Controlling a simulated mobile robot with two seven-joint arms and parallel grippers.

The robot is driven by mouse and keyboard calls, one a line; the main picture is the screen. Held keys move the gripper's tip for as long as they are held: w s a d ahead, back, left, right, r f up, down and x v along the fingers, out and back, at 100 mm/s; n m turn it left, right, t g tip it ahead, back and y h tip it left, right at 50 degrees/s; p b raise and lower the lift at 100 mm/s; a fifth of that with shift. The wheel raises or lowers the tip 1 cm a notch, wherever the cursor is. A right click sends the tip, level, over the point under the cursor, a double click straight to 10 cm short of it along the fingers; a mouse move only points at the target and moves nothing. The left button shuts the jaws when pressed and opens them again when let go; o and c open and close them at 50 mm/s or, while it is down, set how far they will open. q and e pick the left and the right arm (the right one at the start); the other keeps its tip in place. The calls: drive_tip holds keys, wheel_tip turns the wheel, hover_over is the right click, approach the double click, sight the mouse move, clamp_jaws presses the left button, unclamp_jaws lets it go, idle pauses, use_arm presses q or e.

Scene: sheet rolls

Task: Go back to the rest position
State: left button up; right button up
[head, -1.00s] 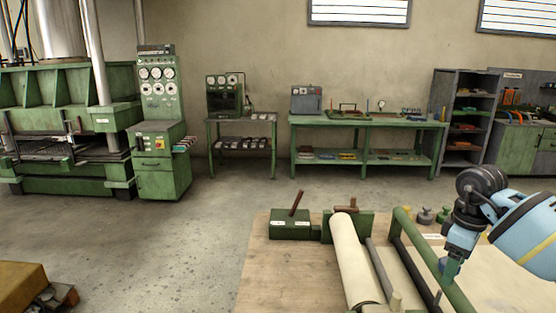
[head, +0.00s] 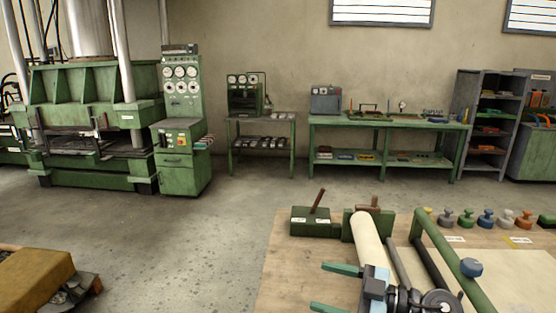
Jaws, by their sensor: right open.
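My right gripper (head: 318,287) shows at the bottom centre of the head view. Its two green fingers point left and stand wide apart, with nothing between them. It is in front of the near part of a cream sheet roll (head: 367,236) and hides that part. Whether it touches the roll cannot be told. Its wrist and arm come in from the bottom edge. My left gripper is not in view.
The roll lies by a green-railed frame (head: 440,252) on a wooden table (head: 285,265). Green blocks (head: 312,222) and several coloured knobs (head: 486,217) stand at its back. A yellow-brown object (head: 30,285) is at lower left. The floor (head: 185,250) between is clear.

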drive_tip(key=s+d+f+m+t+h, duration=0.4)
drive_tip(key=d+f+m+h, duration=0.25)
drive_tip(key=m+h, duration=0.25)
drive_tip(key=s+d+f+m+t+h, duration=0.4)
drive_tip(key=d+f+m+h, duration=0.2)
drive_tip(key=d+m+h, duration=0.15)
drive_tip(key=s+f+n+g, duration=0.1)
drive_tip(key=s+f+g, duration=0.3)
drive_tip(key=s, duration=0.5)
drive_tip(key=s+a+f+g, duration=0.1)
drive_tip(key=s+f+g, duration=0.3)
drive_tip(key=s, duration=0.4)
drive_tip(key=s+f+n+g, duration=0.1)
drive_tip(key=s+f+g, duration=0.35)
drive_tip(key=s, duration=0.45)
drive_tip(key=w+a+f+t+y, duration=0.1)
drive_tip(key=w+a+f+t, duration=0.1)
drive_tip(key=w+f+t, duration=0.5)
drive_tip(key=shift+a+f+y, duration=0.35)
drive_tip(key=shift+f, duration=0.95)
drive_tip(key=shift+t, duration=0.25)
